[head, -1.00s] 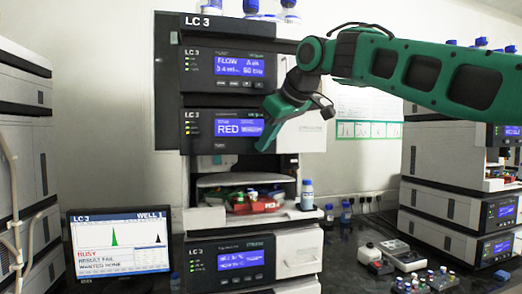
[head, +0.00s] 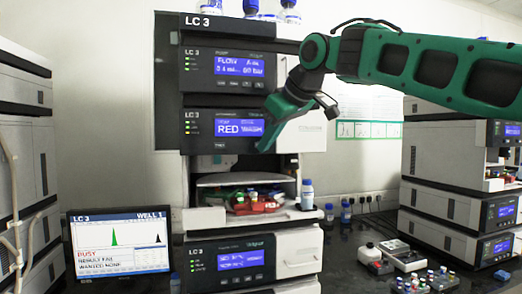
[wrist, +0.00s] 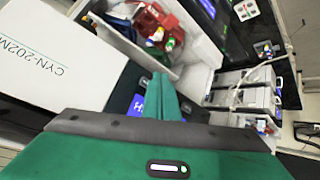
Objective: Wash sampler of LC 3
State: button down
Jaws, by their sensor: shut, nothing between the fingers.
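The LC 3 stack (head: 226,20) stands in the middle of the head view. Its sampler bay (head: 222,180) is open at the front. A red rack (head: 262,206) and green parts with several coloured-cap vials sit inside. The rack also shows at the top of the wrist view (wrist: 158,25). My green gripper (head: 264,148) is shut and empty, pointing down in front of that module's right side. Its shut fingers show in the wrist view (wrist: 158,92). The fingertips look apart from the rack.
A monitor (head: 119,242) at left reads LC 3, WELL 1, BUSY, RESULT FAIL, WANTED NONE. A blue-capped bottle (head: 307,195) stands at the bay's right edge. Small vial racks (head: 425,281) and boxes lie on the dark bench at right. Other stacks flank both sides.

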jog(key=s, duration=0.2)
jog(key=s+d, duration=0.1)
jog(key=s, duration=0.1)
jog(key=shift+s+d, duration=0.2)
jog(key=shift+s, duration=0.2)
dwell(0.7)
jog(key=s+d+f+m+g+h, duration=0.1)
jog(key=s+d+f+m+h, duration=0.15)
jog(key=d+f, duration=0.55)
jog(key=s+d+f+m+g+h, duration=0.1)
jog(key=s+d+f+m, duration=0.2)
jog(key=d+f, duration=0.5)
jog(key=s+d+f+m+g+h, duration=0.1)
jog(key=s+d+f+m, duration=0.3)
jog(key=d, duration=0.7)
jog(key=s+d+f+m+g, duration=0.2)
jog(key=s+d+f, duration=0.4)
jog(key=s+f, duration=0.5)
jog(key=s+d+f+m+g, duration=0.3)
jog(key=s+d+f+m, duration=0.2)
jog(key=s+f, duration=0.6)
jog(key=s, duration=0.2)
jog(key=shift+s+d, duration=0.4)
